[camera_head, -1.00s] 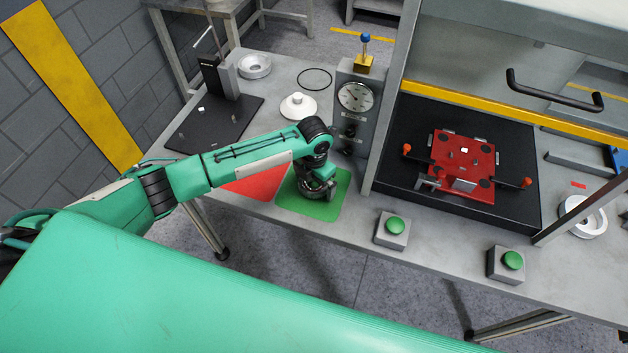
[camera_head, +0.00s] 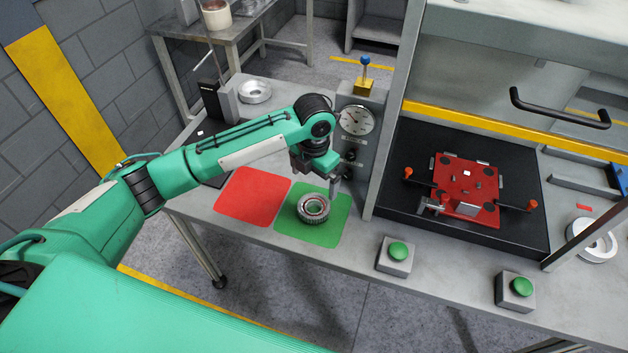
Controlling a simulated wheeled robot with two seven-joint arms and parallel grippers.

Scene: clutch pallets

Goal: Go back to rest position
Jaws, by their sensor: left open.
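My left arm reaches in from the left over the workbench. My left gripper (camera_head: 318,180) is open and empty, pointing down just above and behind a metal ring-shaped part (camera_head: 313,208). The ring part lies flat on the green mat (camera_head: 331,230), apart from the gripper. My right gripper is not in view.
A red mat (camera_head: 252,195) lies left of the green one. A gauge box (camera_head: 356,120) stands close behind my gripper. A press bay holds a red fixture (camera_head: 465,187). Two green buttons (camera_head: 398,250) (camera_head: 517,287) sit along the front edge. A metal ring (camera_head: 255,91) stands at the back.

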